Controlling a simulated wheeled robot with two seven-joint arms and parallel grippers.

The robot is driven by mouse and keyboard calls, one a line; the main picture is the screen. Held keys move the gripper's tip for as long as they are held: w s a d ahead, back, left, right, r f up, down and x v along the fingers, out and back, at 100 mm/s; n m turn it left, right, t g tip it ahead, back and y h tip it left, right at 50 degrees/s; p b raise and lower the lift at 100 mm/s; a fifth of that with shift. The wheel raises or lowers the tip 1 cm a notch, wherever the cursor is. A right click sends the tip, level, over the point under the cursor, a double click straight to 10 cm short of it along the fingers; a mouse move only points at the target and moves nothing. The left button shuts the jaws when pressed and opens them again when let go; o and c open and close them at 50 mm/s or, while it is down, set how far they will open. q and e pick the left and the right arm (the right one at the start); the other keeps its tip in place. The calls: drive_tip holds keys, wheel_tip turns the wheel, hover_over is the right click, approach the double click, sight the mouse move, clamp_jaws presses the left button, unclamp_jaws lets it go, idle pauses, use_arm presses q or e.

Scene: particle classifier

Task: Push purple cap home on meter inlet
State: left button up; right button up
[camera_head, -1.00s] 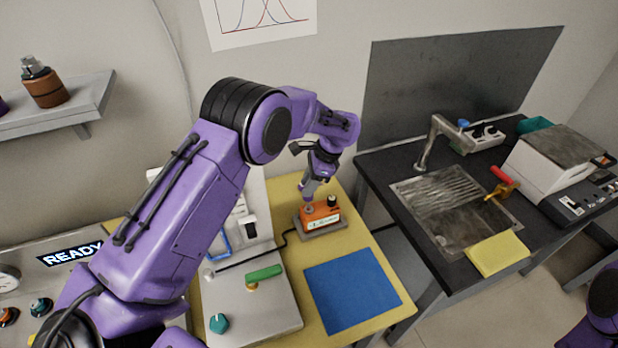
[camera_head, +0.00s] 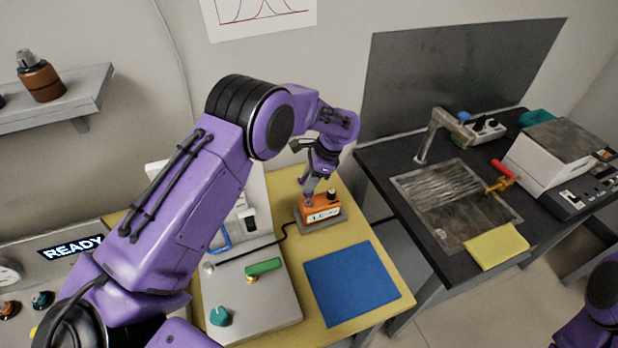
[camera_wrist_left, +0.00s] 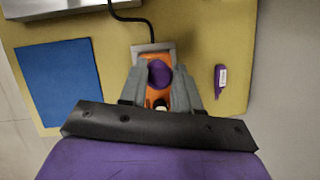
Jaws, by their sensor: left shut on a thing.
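The orange meter (camera_head: 320,212) sits on a grey base on the yellow table; its orange body also shows in the wrist view (camera_wrist_left: 155,96). My left gripper (camera_head: 309,197) points down at the meter's top left part. In the wrist view its two grey fingers (camera_wrist_left: 160,70) are shut on the round purple cap (camera_wrist_left: 159,74), which lies over the meter. Whether the cap is fully seated on the inlet is hidden. My right gripper is out of view; only a purple part of that arm shows at the lower right edge.
A blue mat (camera_head: 352,286) lies in front of the meter. A grey panel box (camera_head: 270,308) with a green handle stands left of it, and a black cable runs to the meter. A small purple item with a white label (camera_wrist_left: 220,80) lies beside the meter.

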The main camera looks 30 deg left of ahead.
use_arm(q)
drive_tip(key=shift+w, duration=0.1)
idle(0.4)
drive_tip(key=shift+p, duration=0.3)
idle(0.4)
drive_tip(key=shift+p, duration=0.3)
drive_tip(key=shift+f+b, duration=0.9)
drive_tip(key=shift+f, duration=0.95)
drive_tip(key=o, duration=1.1)
